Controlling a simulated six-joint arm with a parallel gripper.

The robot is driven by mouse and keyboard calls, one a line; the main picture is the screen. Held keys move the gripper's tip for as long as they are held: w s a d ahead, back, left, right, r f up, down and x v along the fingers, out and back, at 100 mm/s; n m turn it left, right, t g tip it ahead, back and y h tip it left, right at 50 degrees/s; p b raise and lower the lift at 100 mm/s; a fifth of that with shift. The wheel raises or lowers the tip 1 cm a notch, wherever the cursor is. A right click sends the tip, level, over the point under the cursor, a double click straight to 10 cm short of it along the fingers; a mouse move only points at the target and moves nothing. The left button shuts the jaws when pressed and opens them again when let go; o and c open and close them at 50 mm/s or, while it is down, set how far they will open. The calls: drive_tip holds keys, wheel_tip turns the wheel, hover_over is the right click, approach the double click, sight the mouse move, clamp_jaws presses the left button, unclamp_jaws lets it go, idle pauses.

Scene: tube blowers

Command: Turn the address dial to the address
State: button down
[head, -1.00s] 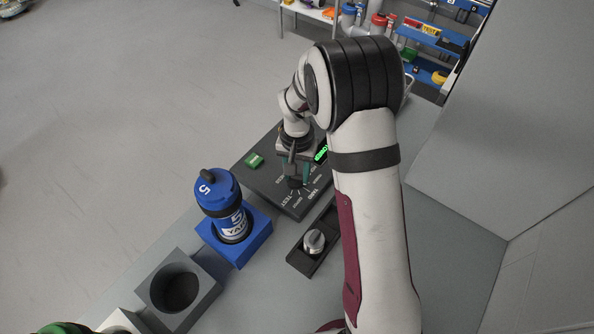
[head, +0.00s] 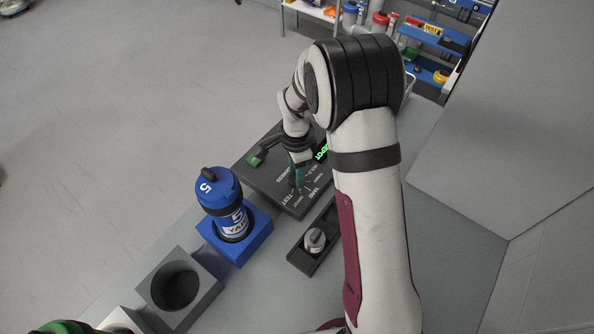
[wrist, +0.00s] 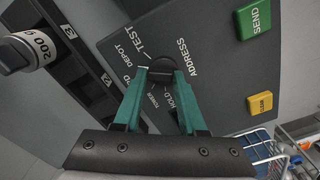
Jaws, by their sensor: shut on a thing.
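The address dial (wrist: 160,66) is a dark round knob on the grey control panel (wrist: 215,75), ringed by white labels. TEST, DEPOT and HOLD are readable beside it, and ADDRESS is printed to its right. My gripper (wrist: 160,76) has its two green fingers on either side of the dial, shut on it. In the head view my gripper (head: 298,178) comes down on the panel (head: 262,180), and the dial is hidden there. The dial's pointer is not clear.
A blue carrier (head: 222,200) marked 5 stands in a blue holder (head: 257,240). An empty grey holder (head: 205,283) and a black tray with a silver weight (head: 314,239) are nearby.

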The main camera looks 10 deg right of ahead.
drive_tip(key=m, duration=0.3)
drive_tip(key=shift+m, duration=0.3)
drive_tip(key=shift+w+a+m, duration=0.1)
drive_tip(key=shift+a+m, duration=0.05)
drive_tip(key=shift+m, duration=1.75)
drive_tip(key=shift+c, duration=2.3)
unclamp_jaws()
wheel_tip(320, 180, up, 16)
drive_tip(key=shift+f, duration=0.1)
